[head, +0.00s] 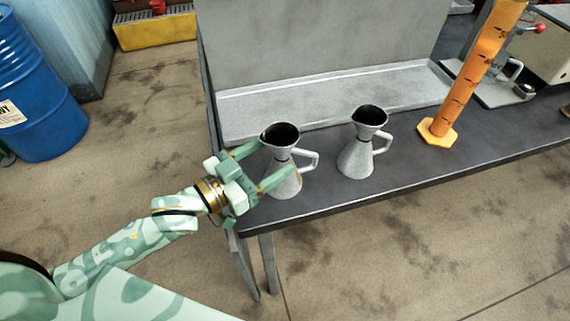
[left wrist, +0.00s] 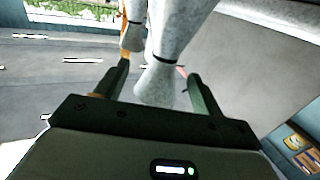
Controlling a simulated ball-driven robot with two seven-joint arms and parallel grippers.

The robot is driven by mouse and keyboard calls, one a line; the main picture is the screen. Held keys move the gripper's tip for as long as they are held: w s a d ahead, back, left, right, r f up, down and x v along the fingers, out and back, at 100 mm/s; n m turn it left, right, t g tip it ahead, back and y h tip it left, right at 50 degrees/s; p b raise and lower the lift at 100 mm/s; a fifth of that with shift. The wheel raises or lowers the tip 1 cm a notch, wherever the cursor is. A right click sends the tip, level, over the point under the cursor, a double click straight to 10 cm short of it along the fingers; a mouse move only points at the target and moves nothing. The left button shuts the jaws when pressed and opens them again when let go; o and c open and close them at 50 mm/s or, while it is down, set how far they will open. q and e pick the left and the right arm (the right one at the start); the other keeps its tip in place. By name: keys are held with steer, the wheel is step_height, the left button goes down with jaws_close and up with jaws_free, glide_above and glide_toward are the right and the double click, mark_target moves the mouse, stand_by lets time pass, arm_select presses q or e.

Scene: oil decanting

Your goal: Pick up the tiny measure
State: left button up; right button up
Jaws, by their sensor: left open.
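Two grey metal measures with flared tops, narrow necks and side handles stand upright on the dark bench. The left measure (head: 284,183) is near the bench's left end; the right measure (head: 357,158) stands a little apart from it. They look close in size, so I cannot tell by size which is the tiny one. My left gripper (head: 280,157) is open, with its fingers on either side of the left measure's neck. In the left wrist view, this measure (left wrist: 158,82) is between the open fingers (left wrist: 158,69). Contact is unclear. My right gripper is not in view.
An orange graduated cylinder (head: 470,85) stands on the bench (head: 410,165) to the right of the measures. A grey raised ledge (head: 330,98) runs behind them. A blue drum (head: 35,100) stands on the floor at the left. The bench's front edge is clear.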

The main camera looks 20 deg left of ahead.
mark_target(290, 142)
arm_select(q)
steer(key=b+x, duration=0.1)
steer(key=x, duration=0.5)
steer(key=shift+w+r, duration=0.1)
steer(key=shift+w, duration=0.15)
steer(key=shift+s+a, duration=0.1)
steer(key=shift+c, duration=0.3)
steer(key=c, duration=1.4)
steer(key=shift+r, duration=0.15)
